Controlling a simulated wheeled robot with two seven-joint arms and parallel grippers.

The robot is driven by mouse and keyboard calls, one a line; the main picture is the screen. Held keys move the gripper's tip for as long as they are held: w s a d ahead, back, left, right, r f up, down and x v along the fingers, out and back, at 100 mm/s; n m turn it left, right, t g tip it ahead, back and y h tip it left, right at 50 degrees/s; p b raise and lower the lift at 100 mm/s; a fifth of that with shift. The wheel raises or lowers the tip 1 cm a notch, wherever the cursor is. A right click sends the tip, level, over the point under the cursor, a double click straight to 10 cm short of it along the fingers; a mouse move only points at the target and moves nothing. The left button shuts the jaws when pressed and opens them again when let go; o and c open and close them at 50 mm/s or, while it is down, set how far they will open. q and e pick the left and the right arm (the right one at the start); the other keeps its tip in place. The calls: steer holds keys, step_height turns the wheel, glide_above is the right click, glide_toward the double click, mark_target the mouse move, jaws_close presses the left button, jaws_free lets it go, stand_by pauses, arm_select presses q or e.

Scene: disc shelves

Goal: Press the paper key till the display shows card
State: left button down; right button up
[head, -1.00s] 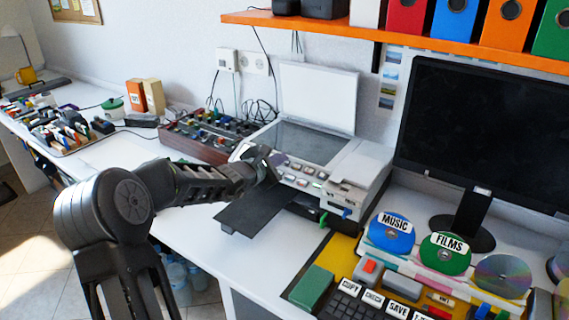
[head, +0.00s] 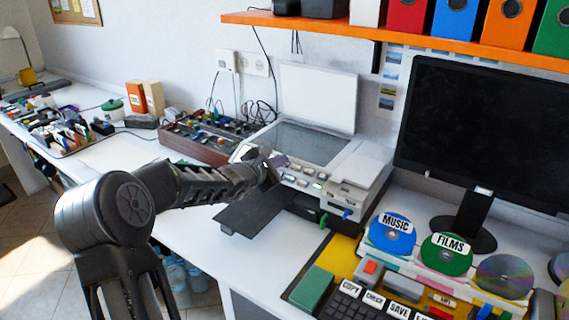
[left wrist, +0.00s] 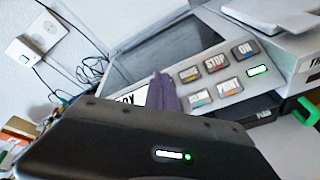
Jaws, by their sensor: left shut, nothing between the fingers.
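The white printer (head: 345,172) stands on the desk with its lid raised. My left gripper (head: 277,161) is over the left part of its key panel, shut and empty. In the left wrist view the purple-grey fingertips (left wrist: 161,92) cover part of the panel and of a white label. The stop key (left wrist: 216,63), on key (left wrist: 244,50) and print key (left wrist: 229,86) show to their right. Two more keys nearer the fingers have labels too small to read. I cannot make out the paper key, nor whether the fingers touch a key. The small lit display (left wrist: 259,71) has unreadable text. My right gripper is out of view.
A black tray (head: 262,207) juts from the printer's front. A control box with knobs (head: 195,142) stands left of the printer. A monitor (head: 480,130) and disc stands are to the right. An orange shelf (head: 400,37) hangs above. White desk at front left is clear.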

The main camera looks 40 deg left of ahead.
arm_select(q)
steer(key=shift+s+r, duration=0.1)
steer(key=shift+s+r+p, duration=0.35)
steer(key=shift+r+p, duration=0.05)
steer(key=shift+r, duration=0.2)
steer(key=s+r+p, duration=0.1)
steer(key=r, duration=0.1)
steer(key=s+r+p, duration=0.1)
steer(key=r+p, duration=0.1)
steer(key=shift+s+r, duration=0.2)
stand_by(1.0)
